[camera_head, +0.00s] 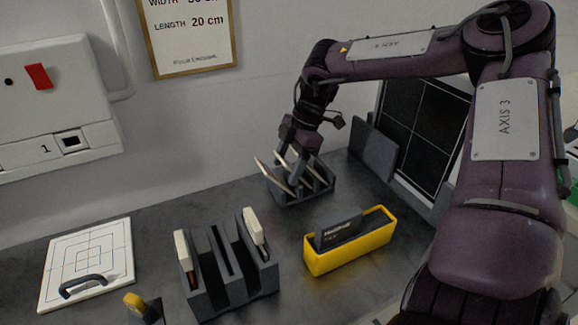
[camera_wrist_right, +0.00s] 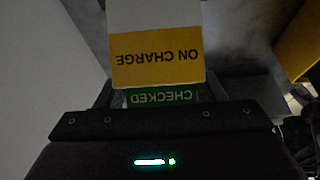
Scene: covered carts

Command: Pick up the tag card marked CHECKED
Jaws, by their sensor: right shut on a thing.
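The green card marked CHECKED (camera_wrist_right: 165,97) shows upside down in the right wrist view, close against my gripper, which hides its lower part. The card with a yellow band marked ON CHARGE (camera_wrist_right: 157,60) stands just beyond it. My right gripper (camera_head: 292,160) is over the small dark card rack (camera_head: 302,193) by the wall, shut on the CHECKED card. Pale tilted cards (camera_head: 272,178) show at the rack, too small to read in the head view. My left gripper is not in view.
A yellow bin (camera_head: 345,257) with a dark box (camera_head: 337,229) stands right of centre. A dark slotted holder (camera_head: 232,268) with white-topped items is in front. A white board (camera_head: 88,258) with a handle lies left. A dark gridded panel (camera_head: 420,120) leans behind right.

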